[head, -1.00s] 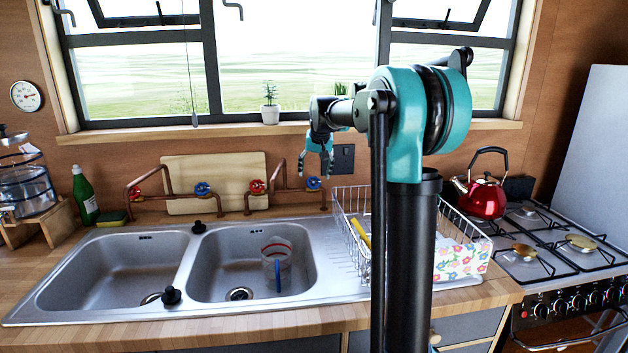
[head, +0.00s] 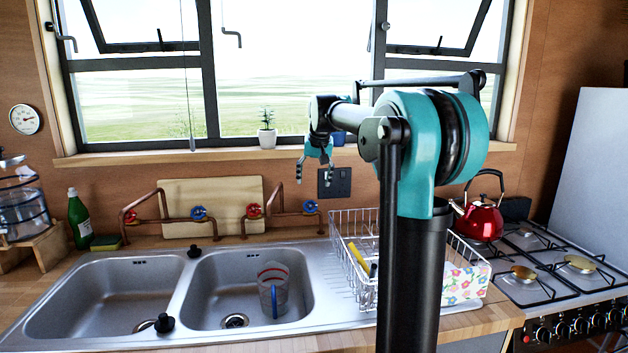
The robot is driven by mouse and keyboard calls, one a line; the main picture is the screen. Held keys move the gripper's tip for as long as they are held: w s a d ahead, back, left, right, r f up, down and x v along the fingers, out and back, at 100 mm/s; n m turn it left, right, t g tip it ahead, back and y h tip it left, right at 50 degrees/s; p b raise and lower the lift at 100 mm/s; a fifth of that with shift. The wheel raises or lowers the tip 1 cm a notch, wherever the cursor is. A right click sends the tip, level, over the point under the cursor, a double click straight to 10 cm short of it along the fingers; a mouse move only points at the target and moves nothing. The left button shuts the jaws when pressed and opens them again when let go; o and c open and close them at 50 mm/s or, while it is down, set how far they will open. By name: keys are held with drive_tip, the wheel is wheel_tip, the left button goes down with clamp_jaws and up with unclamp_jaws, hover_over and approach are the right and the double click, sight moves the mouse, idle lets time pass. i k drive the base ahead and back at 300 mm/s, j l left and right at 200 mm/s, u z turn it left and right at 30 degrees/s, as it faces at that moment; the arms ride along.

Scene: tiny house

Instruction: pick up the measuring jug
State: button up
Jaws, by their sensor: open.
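The measuring jug (head: 272,289) is clear, with a red band near its rim and a blue upright strip. It stands in the right basin of the steel double sink (head: 185,283), near the basin's right side. My gripper (head: 315,174) is open and empty. It hangs fingers down in front of the back wall, higher than the jug and a little to its right in the picture, well apart from it. Nothing covers the jug.
Copper pipes with red and blue taps (head: 255,210) rise behind the sink. A wire dish rack (head: 350,262) with a yellow-handled item stands right of the basin. A red kettle (head: 480,218) sits on the hob. A potted plant (head: 267,137) stands on the sill.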

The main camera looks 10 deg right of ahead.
sight(273, 277)
drive_tip(key=k+j, duration=0.3)
drive_tip(key=k, duration=0.15)
drive_tip(key=k+j, duration=0.3)
drive_tip(key=k, duration=0.15)
